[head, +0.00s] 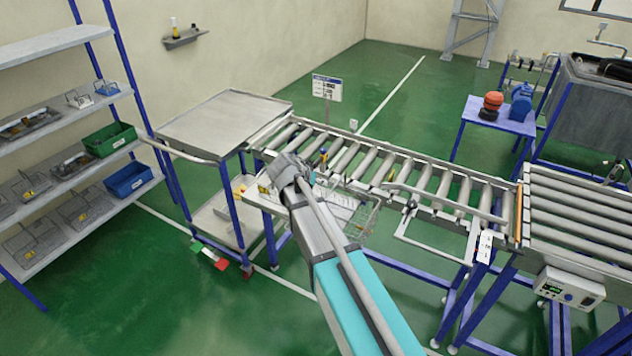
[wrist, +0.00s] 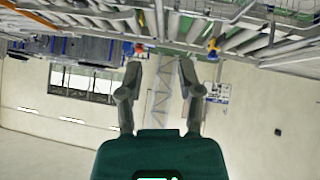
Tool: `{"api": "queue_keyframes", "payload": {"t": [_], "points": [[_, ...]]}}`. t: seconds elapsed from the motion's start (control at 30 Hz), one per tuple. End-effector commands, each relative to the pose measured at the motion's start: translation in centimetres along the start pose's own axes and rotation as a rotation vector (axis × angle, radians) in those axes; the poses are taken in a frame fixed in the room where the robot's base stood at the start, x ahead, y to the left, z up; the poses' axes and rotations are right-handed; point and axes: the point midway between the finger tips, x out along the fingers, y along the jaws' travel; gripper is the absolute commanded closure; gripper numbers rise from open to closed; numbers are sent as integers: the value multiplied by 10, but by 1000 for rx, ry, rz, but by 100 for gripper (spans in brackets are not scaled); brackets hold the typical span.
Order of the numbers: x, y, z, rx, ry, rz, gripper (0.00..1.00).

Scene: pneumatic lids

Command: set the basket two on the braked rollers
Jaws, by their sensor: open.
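My gripper (head: 284,172) is at the left part of the roller line; in the wrist view its two fingers (wrist: 160,72) are spread with nothing between them. A wire basket (head: 358,222) shows behind my arm at the front side of the rollers; my arm hides part of it, and I cannot tell what supports it. I cannot read a number on it. The roller line (head: 430,180) runs from the flat-topped cart to the right. A wider roller section (head: 575,215) with a control box follows. I cannot tell which rollers are braked.
A cart with a bare flat top (head: 222,118) stands at the left end of the rollers. A shelf (head: 70,115) with wire baskets and green and blue bins is at far left. A sign (head: 327,89) stands behind the rollers. A metal frame (head: 440,238) juts out in front.

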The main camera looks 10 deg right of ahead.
Motion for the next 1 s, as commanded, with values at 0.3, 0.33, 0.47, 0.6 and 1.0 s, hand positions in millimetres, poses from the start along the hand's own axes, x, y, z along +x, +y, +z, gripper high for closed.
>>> {"api": "queue_keyframes", "payload": {"t": [0.3, 0.33, 0.47, 0.6, 1.0], "points": [[0, 0, 0, 0, 0, 0, 53], [0, 0, 0, 0, 0, 0, 53], [1, 7, 4, -9, -17, 2, 53], [3, 28, 20, -49, -85, 1, 53], [-12, 139, 123, -335, -508, -173, 53]]}}
